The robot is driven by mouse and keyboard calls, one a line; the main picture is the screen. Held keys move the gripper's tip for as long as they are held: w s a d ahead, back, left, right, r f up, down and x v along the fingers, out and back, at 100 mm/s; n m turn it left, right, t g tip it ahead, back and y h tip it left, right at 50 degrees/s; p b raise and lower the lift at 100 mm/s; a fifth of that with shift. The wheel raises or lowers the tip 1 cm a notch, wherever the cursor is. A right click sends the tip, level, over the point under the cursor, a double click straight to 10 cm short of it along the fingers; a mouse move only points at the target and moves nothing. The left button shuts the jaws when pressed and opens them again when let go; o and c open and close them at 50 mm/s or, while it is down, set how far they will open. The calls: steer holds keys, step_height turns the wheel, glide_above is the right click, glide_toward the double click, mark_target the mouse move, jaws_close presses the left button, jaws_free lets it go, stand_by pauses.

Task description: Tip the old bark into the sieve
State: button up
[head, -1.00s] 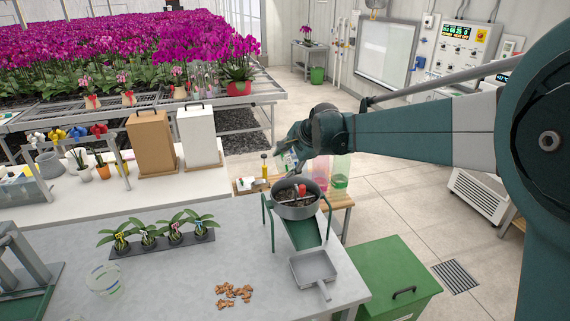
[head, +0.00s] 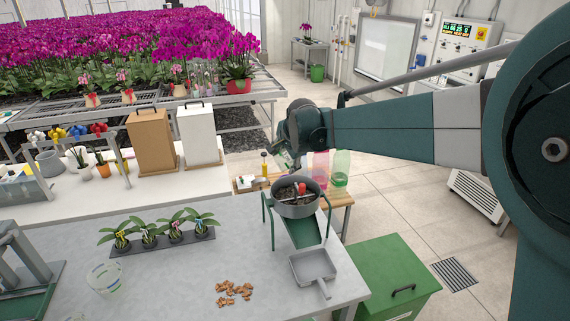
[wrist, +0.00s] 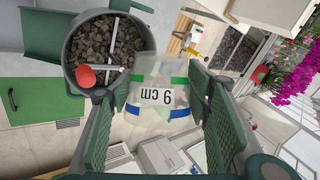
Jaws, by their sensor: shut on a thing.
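My gripper (wrist: 157,92) is shut on a clear pot (wrist: 168,68) marked "9 cm", with green and blue bands, in the wrist view. The pot looks see-through, and I make out no bark in it. The grey round sieve (head: 297,210) stands on a green stand at the bench's right end. In the wrist view the sieve (wrist: 69,60) holds dark chunks, a metal crank bar and a red knob. The held pot overlaps its rim in the picture; I cannot tell if they touch. In the head view my gripper (head: 287,158) is above and behind the sieve, its fingers partly hidden.
A grey dustpan (head: 313,266) lies before the stand. Brown bark pieces (head: 235,293) and another clear pot (head: 104,279) are on the bench, with small orchids (head: 160,232) in a dark tray. A lidded green bin (head: 385,280) stands right of the bench.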

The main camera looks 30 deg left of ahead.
steer(key=shift+r+n+t+h, duration=0.35)
steer(key=shift+n+t+h, duration=0.15)
steer(key=shift+t+h, duration=0.35)
steer(key=shift+s+a+r+t+h, duration=0.1)
steer(key=shift+t+h, duration=0.15)
steer(key=shift+r+n+t+h+b, duration=0.3)
steer(key=shift+n+t+h+b, duration=0.3)
steer(key=shift+t+h+b, duration=0.3)
steer(key=shift+r+t, duration=0.2)
steer(key=shift+t, duration=0.1)
steer(key=shift+n+h, duration=0.3)
